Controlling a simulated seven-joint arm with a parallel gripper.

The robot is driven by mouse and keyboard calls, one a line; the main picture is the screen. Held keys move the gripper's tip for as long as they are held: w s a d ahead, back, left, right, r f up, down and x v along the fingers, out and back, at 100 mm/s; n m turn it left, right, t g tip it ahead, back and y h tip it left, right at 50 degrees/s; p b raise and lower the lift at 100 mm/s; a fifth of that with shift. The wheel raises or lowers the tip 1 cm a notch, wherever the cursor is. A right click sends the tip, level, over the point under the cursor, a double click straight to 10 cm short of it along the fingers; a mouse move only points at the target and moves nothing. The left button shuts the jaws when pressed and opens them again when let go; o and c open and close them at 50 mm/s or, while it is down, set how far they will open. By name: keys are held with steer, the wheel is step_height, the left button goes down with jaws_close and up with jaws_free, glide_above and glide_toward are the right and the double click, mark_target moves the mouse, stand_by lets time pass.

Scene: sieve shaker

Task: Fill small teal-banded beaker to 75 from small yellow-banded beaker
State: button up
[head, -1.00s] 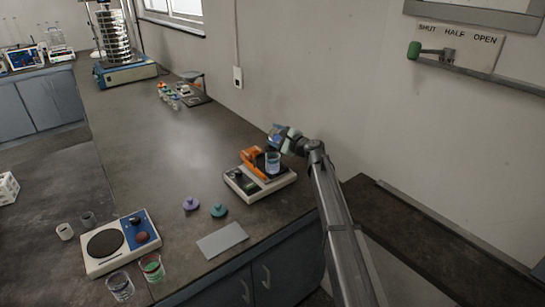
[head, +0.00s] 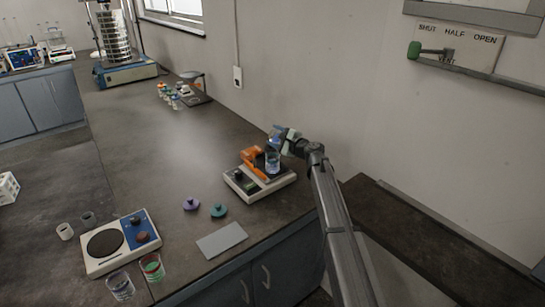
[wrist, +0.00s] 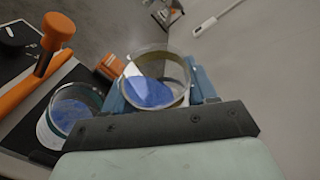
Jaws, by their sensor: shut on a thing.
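My gripper (wrist: 155,105) is shut on a small clear beaker (wrist: 151,72) that looks yellowish at the rim and has blue contents pooled toward one side. In the head view the held beaker (head: 276,133) is raised and tilted above the device at the bench's right edge. A second small beaker, with a teal-looking rim (wrist: 72,108), stands below and to the left of the held one and has blue contents; it also shows in the head view (head: 272,161). Its graduation marks and level are too small to read. No falling stream is visible.
The device (head: 262,184) beneath has an orange part (head: 250,156) close beside the standing beaker. Purple (head: 191,203) and teal (head: 218,209) knobbed items, a grey plate (head: 222,239), a balance (head: 118,242) and two beakers lie toward the front. The bench middle is clear.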

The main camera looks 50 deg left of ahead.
steer(key=shift+f+n, duration=0.2)
steer(key=shift+n, duration=0.2)
stand_by(0.8)
steer(key=shift+r, duration=0.1)
stand_by(0.9)
steer(key=shift+r+m, duration=0.35)
steer(key=shift+m, duration=0.45)
steer(key=shift+f+m+h, duration=0.25)
steer(key=shift+m+h, duration=0.05)
steer(key=shift+h, duration=0.1)
steer(key=shift+f, duration=0.1)
